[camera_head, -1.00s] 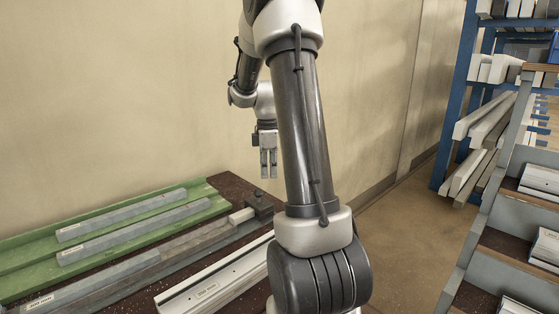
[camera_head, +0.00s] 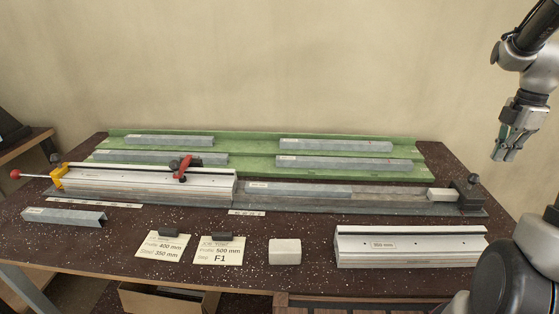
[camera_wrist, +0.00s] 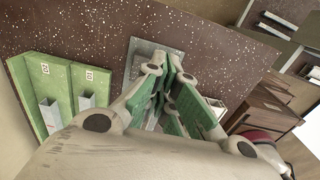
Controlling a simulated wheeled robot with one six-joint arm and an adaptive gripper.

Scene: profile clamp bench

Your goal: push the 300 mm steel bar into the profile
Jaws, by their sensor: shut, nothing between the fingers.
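A pale profile (camera_head: 190,183) lies at the left of the bench, held at a yellow clamp (camera_head: 57,178) with a red-knobbed handle and a red clamp (camera_head: 184,167). In line to its right, a grey steel bar (camera_head: 300,190) lies on the long rail; its label is too small to read. A small light block (camera_head: 440,195) sits on the rail near the dark end stop (camera_head: 471,197), apart from the bar. My gripper (camera_head: 503,155) is shut and empty, hanging above the bench's right end. In the wrist view its fingers (camera_wrist: 172,62) hide part of the rail end.
A green rack (camera_head: 270,136) with several grey bars stands at the back. In front lie a labelled profile (camera_head: 410,246), a white block (camera_head: 285,251), a short grey piece (camera_head: 65,216) and two cards (camera_head: 218,252). The wall is close behind the bench.

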